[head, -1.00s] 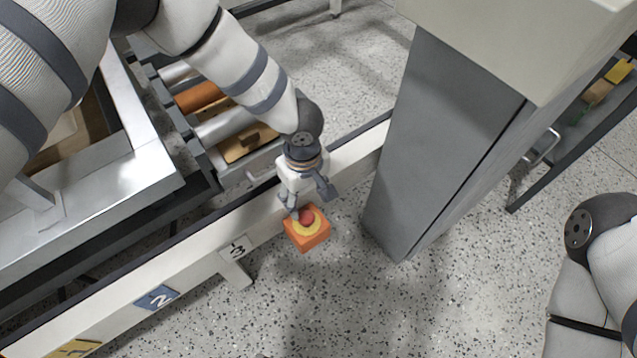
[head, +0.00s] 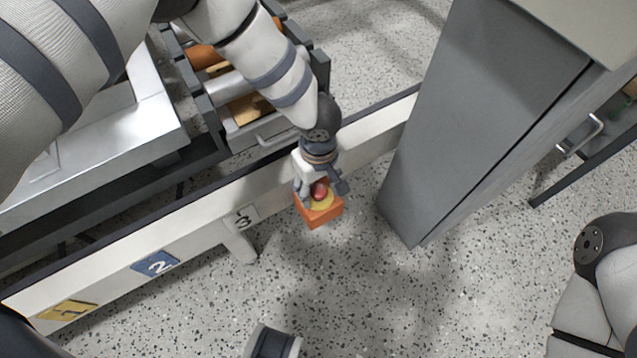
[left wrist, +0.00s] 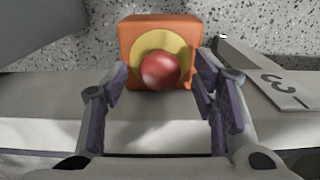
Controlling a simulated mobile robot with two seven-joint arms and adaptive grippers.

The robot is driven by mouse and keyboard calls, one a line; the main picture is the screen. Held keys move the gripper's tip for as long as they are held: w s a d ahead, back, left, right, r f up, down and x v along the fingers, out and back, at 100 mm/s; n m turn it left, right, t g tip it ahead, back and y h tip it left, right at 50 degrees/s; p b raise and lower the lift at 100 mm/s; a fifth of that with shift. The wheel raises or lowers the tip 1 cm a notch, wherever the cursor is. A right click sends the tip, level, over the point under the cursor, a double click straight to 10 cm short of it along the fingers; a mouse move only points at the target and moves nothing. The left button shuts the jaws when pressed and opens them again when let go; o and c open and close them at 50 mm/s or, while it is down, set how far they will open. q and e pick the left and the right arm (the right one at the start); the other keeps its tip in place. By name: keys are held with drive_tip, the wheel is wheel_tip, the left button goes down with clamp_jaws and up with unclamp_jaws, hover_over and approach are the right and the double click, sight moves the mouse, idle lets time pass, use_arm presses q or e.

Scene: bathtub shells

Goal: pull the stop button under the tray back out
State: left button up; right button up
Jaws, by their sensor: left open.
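The stop button is a red mushroom head (left wrist: 161,70) on a yellow disc, set in an orange box (head: 322,214) on the side of the long white rail. The left gripper (head: 322,188) is at the button in the head view, its fingers by the red head. In the left wrist view the left gripper (left wrist: 162,82) is open, with one finger on each side of the red head and gaps visible between. Whether the fingers touch the head I cannot tell.
The white rail (head: 205,210) carries signs 1, 2 and 3. A grey metal tray (head: 110,165) is at the left, a roller rack with a handle (head: 275,138) behind the rail. A grey column (head: 470,120) stands close to the right of the box. Open speckled floor lies in front.

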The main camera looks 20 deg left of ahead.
idle(0.7)
use_arm(q)
drive_tip(key=c, duration=1.2)
drive_tip(key=shift+r, duration=0.4)
drive_tip(key=o, duration=1.2)
